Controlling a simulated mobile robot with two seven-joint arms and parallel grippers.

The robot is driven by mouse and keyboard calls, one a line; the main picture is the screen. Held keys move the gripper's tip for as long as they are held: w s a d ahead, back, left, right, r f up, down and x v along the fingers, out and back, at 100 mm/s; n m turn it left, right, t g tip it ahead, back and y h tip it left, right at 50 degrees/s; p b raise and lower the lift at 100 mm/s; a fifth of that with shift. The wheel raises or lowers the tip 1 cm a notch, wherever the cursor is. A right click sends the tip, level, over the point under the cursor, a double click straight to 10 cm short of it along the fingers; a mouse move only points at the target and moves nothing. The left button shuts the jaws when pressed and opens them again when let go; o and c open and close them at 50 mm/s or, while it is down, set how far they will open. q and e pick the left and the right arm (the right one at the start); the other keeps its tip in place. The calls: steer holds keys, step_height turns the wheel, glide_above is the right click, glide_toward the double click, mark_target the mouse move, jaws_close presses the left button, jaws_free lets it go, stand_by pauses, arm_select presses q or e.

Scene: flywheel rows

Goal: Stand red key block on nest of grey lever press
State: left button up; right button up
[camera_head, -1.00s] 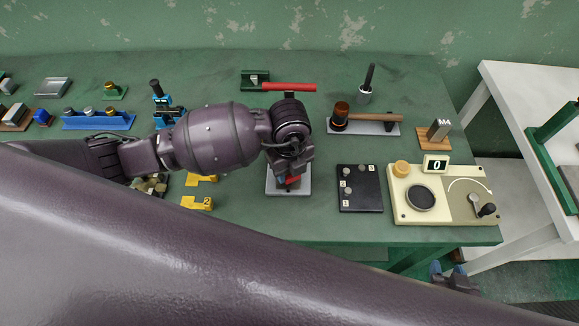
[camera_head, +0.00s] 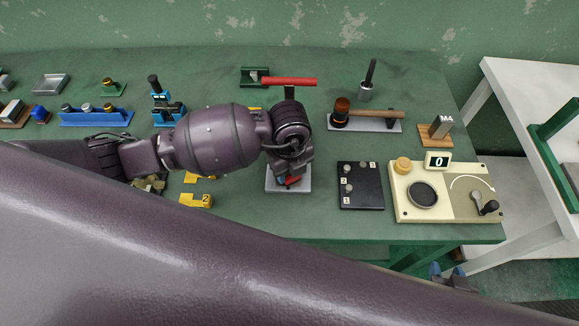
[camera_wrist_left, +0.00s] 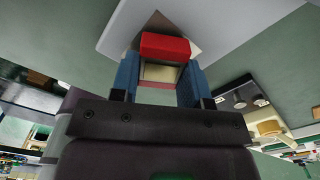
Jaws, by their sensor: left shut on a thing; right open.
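My left gripper (camera_wrist_left: 161,82) is shut on the red key block (camera_wrist_left: 165,47), which shows between its blue fingers in the left wrist view. In the head view only a bit of red (camera_head: 292,180) shows below the wrist. The block is over the light grey base plate (camera_head: 273,187) of what looks like the grey lever press; the plate also shows in the left wrist view (camera_wrist_left: 118,30). A red lever bar (camera_head: 288,81) shows behind the wrist; my arm hides the middle of the press. I cannot tell whether the block touches the nest. My right gripper (camera_head: 448,272) is open and empty at the lower right.
A black plate with knobs (camera_head: 361,186) and a cream device (camera_head: 446,195) stand right of the press. A mallet on a stand (camera_head: 365,118) is behind them. Yellow pieces (camera_head: 197,200) lie left. A blue rack (camera_head: 97,118) stands further left. Free table lies in front of the press.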

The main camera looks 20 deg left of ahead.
arm_select(q)
steer(key=shift+f, duration=0.35)
steer(key=o, duration=1.2)
step_height(320, 180, up, 11)
